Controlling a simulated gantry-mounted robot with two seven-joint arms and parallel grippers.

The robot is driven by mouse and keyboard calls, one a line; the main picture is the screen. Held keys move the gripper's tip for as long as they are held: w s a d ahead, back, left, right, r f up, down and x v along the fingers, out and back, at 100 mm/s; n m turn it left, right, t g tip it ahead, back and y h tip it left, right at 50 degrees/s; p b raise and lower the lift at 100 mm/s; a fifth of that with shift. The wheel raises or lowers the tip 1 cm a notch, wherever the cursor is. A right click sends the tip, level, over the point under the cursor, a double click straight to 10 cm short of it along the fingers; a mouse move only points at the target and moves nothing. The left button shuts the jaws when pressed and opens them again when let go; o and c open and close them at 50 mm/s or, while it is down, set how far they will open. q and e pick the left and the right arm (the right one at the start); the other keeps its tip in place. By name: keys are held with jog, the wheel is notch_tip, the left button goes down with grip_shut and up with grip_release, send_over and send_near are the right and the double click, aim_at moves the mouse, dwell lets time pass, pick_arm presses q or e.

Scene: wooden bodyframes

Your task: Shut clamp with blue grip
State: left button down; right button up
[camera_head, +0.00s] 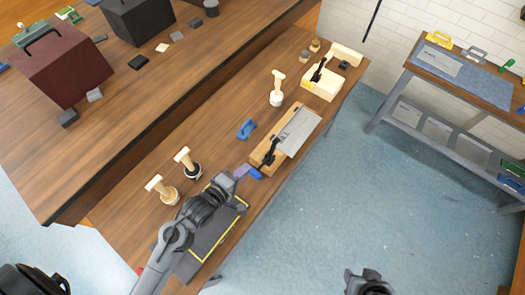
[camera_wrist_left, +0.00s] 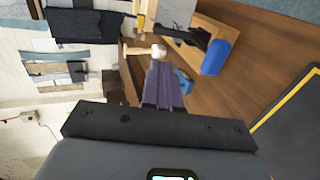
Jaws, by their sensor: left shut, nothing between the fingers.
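The clamp (camera_head: 270,157) is black and fixed on a wooden block with a grey plate. Its blue grip (camera_head: 256,173) points toward my left arm, low beside the block. The blue grip (camera_wrist_left: 216,57) and black clamp lever (camera_wrist_left: 187,36) also show in the left wrist view. My left gripper (camera_head: 241,171) has purple fingers and is just left of the grip. In the left wrist view its fingers (camera_wrist_left: 163,84) are together and empty, with the grip to their right, apart from them. A dark part of what looks like my right gripper (camera_head: 368,283) shows at the bottom edge.
The wooden block (camera_head: 259,153) sits near the bench's right edge. A small blue object (camera_head: 246,129) lies behind it. Wooden-handled stamps (camera_head: 160,188) stand to the left. A black mat with yellow edging (camera_head: 205,250) lies under my left arm. Another clamp fixture (camera_head: 321,83) stands farther back.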

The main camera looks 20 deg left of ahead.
pick_arm(q)
jog(key=f, duration=0.1)
send_near(273, 146)
jog(key=x, duration=0.6)
jog(key=shift+w+d+f, duration=0.15)
jog(key=shift+w, duration=0.25)
pick_arm(e)
jog(key=shift+s+d+f, duration=0.2)
jog(key=shift+f, duration=0.45)
jog(key=shift+d, duration=0.1)
